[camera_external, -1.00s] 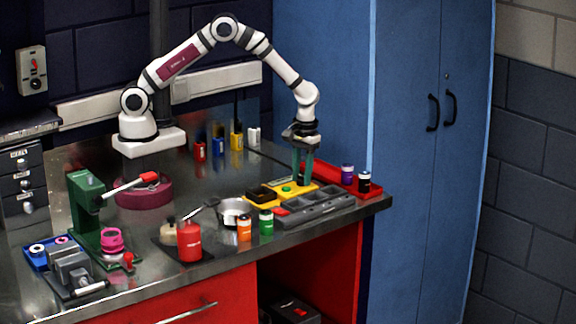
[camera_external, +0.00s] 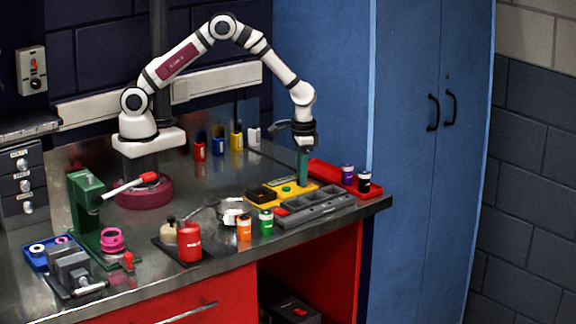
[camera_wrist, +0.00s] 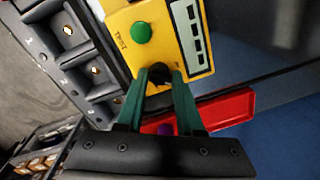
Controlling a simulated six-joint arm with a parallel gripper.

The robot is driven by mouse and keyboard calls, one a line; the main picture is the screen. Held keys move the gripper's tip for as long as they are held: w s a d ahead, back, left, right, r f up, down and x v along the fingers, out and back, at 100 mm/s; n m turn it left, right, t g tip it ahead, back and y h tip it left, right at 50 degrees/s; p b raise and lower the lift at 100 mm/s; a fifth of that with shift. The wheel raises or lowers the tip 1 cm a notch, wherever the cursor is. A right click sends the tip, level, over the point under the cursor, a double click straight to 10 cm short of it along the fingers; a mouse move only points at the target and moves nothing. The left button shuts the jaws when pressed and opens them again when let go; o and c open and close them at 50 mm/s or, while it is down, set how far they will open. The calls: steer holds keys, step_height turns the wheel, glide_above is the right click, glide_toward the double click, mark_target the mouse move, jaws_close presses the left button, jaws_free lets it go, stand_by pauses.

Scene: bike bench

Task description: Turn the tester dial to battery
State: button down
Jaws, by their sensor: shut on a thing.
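The yellow tester (camera_external: 292,194) lies on the bench at the back right; it also shows in the wrist view (camera_wrist: 118,17), with a green button (camera_wrist: 141,32) and a panel of dark marks (camera_wrist: 190,35). Its black dial (camera_wrist: 159,73) is near the edge closest to my gripper in the wrist view. My gripper (camera_wrist: 161,76), with green fingers, points down over the tester and is shut on the dial. The fingers partly cover the dial, so I cannot read its setting. In the external view my gripper (camera_external: 303,180) hides part of the tester.
A grey compartment tray (camera_external: 315,207) lies in front of the tester. A red tray (camera_external: 330,175) with a purple-labelled jar (camera_external: 347,171) and a black jar (camera_external: 364,181) is to the right. Orange (camera_external: 244,229) and green (camera_external: 266,223) bottles stand nearer the front.

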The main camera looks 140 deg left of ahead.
steer(key=m, duration=0.4)
steer(key=shift+w+d+m, duration=0.1)
steer(key=shift+w+m, duration=0.05)
steer(key=shift+m, duration=0.15)
steer(key=m, duration=0.3)
steer(key=shift+m+t, duration=0.3)
steer(key=m, duration=0.4)
steer(key=shift+d, duration=0.1)
steer(key=shift+m, duration=1.7)
steer(key=shift+s, duration=0.25)
steer(key=c, duration=0.6)
jaws_free()
steer(key=shift+r, duration=0.1)
